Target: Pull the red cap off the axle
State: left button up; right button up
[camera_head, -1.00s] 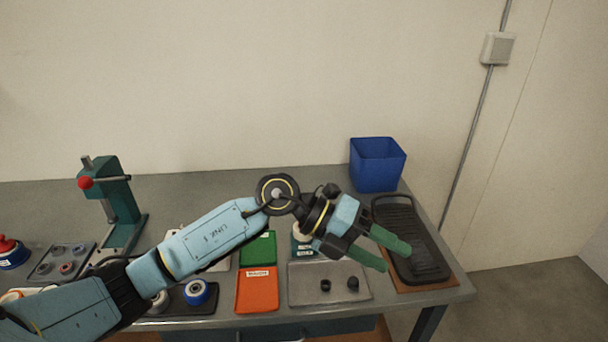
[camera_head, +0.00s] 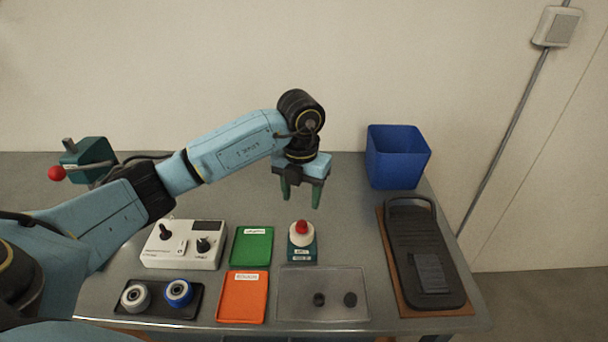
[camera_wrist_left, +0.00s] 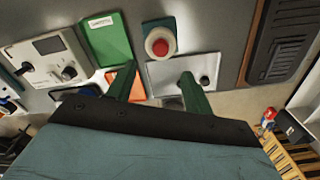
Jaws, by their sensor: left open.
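The red cap (camera_head: 302,226) sits on top of a cream wheel (camera_head: 301,239) on a small teal stand (camera_head: 303,256) with a label. In the left wrist view the cap (camera_wrist_left: 160,46) shows as a red disc inside the cream wheel. The axle is hidden. My left gripper (camera_head: 301,200) is open and empty, its green fingers pointing down, above the cap and apart from it. In the left wrist view my fingertips (camera_wrist_left: 158,75) show just below the cap in the picture, to either side of it. My right gripper is not in view.
A green tray (camera_head: 251,247) and an orange tray (camera_head: 242,298) lie left of the stand. A clear tray (camera_head: 330,280) with two dark pieces lies in front. A white control box (camera_head: 183,256) is left, a blue bin (camera_head: 397,158) behind right, a black board (camera_head: 420,240) right.

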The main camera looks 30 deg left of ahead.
aim_at(302, 223)
pick_arm(q)
notch_tip(302, 223, down, 7)
jog(key=shift+f, duration=0.15)
jog(key=shift+w+f, duration=0.1)
jog(key=shift+f, duration=0.4)
jog(key=c, duration=0.8)
jog(key=shift+o, duration=1)
grip_shut()
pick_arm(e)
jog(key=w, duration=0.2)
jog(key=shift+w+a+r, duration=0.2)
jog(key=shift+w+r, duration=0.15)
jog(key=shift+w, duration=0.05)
